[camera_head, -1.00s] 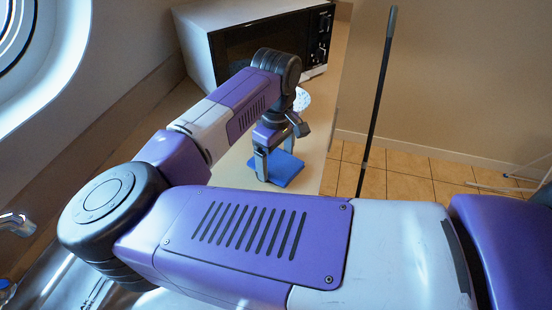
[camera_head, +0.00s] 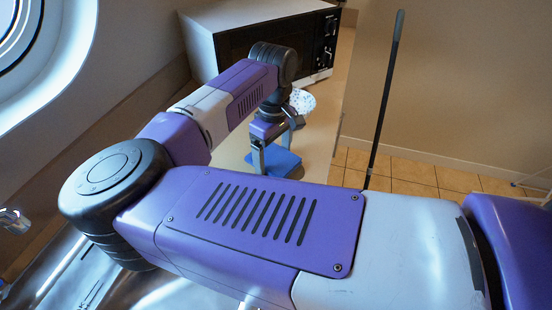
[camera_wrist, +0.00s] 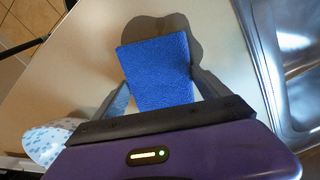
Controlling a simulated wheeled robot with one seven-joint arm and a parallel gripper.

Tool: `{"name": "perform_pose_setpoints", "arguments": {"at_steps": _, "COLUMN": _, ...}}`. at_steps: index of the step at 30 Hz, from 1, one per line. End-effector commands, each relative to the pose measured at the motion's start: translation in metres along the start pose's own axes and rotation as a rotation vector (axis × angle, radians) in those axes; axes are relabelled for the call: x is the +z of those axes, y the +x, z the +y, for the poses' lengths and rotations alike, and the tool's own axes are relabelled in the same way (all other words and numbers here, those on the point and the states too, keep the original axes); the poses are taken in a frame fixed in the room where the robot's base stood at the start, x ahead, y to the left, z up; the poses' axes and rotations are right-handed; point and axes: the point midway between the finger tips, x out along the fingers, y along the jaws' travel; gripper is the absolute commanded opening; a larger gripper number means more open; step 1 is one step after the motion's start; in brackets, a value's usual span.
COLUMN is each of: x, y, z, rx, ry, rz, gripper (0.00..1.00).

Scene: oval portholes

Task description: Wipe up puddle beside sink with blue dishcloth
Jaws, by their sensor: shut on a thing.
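The blue dishcloth (camera_head: 270,161) is a flat blue rectangle low over the beige counter, between my gripper's fingers. My gripper (camera_head: 274,158) points down and is shut on it. In the wrist view the cloth (camera_wrist: 158,70) extends forward from between the two grey fingers (camera_wrist: 162,92), with a dark shadow around it on the counter. I cannot tell whether the cloth touches the counter. The metal sink (camera_wrist: 300,50) is at the right of the wrist view and at the lower left of the head view (camera_head: 75,275). I cannot make out the puddle.
A microwave (camera_head: 230,45) stands at the back of the counter. A white bowl with blue spots (camera_head: 303,101) is behind my gripper, near the counter's right edge. A tap (camera_head: 14,221) is at the far left. A dark pole (camera_head: 384,100) rises beyond the counter over the tiled floor.

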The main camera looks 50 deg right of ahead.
Motion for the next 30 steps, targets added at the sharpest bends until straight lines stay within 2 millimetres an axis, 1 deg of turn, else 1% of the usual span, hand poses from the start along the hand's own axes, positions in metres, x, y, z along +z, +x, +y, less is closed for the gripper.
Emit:
{"name": "perform_pose_setpoints", "arguments": {"at_steps": 1, "x": -0.004, "y": 0.003, "z": 0.001, "rx": -0.001, "ry": -0.001, "rz": 0.001, "gripper": 0.53}}
{"name": "perform_pose_setpoints", "arguments": {"at_steps": 6, "x": -0.015, "y": 0.004, "z": 0.005, "rx": -0.001, "ry": -0.001, "rz": 0.001, "gripper": 0.53}}
{"name": "perform_pose_setpoints", "arguments": {"at_steps": 10, "x": -0.015, "y": 0.003, "z": 0.005, "rx": 0.0, "ry": 0.0, "rz": 0.0, "gripper": 0.53}}
{"name": "perform_pose_setpoints", "arguments": {"at_steps": 24, "x": 0.021, "y": 0.002, "z": -0.007, "rx": -0.001, "ry": 0.001, "rz": -0.002, "gripper": 0.53}}
{"name": "perform_pose_setpoints", "arguments": {"at_steps": 30, "x": 0.03, "y": 0.001, "z": -0.011, "rx": 0.0, "ry": 0.0, "rz": -0.001, "gripper": 0.53}}
